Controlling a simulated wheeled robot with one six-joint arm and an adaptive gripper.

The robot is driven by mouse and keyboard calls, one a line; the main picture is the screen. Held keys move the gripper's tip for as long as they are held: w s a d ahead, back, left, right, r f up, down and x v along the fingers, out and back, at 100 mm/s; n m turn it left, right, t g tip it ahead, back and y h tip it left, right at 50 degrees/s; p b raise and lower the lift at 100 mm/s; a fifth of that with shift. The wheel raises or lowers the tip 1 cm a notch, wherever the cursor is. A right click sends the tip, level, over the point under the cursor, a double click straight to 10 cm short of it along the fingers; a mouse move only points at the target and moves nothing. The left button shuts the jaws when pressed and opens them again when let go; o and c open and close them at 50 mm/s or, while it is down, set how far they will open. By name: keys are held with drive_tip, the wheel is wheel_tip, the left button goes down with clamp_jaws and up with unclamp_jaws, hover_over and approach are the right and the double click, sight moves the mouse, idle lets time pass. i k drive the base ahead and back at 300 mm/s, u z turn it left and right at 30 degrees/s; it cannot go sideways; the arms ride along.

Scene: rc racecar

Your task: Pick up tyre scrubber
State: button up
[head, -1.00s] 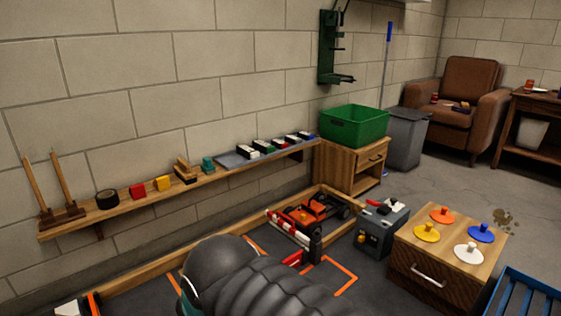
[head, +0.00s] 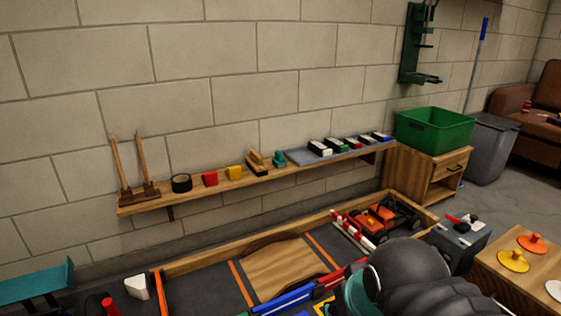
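On the wooden wall shelf (head: 230,184) lies a small wooden brush (head: 256,161) with a dark underside, which looks most like a scrubber. It sits between a yellow block (head: 234,173) and a teal object (head: 279,158). Two upright wooden-handled tools with brown heads, one of them here (head: 148,172), stand at the shelf's left end. I cannot tell for certain which item is the tyre scrubber. My dark arm shows at the lower right, well short of the shelf; my gripper is not in view.
Below is a wood-edged track with a wooden ramp (head: 282,262) and an orange car (head: 382,217). A green bin (head: 435,128) stands right.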

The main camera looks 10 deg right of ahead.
sight(279, 161)
drive_tip(key=u, duration=3.65)
drive_tip(key=k, duration=1.35)
drive_tip(key=z, duration=2.95)
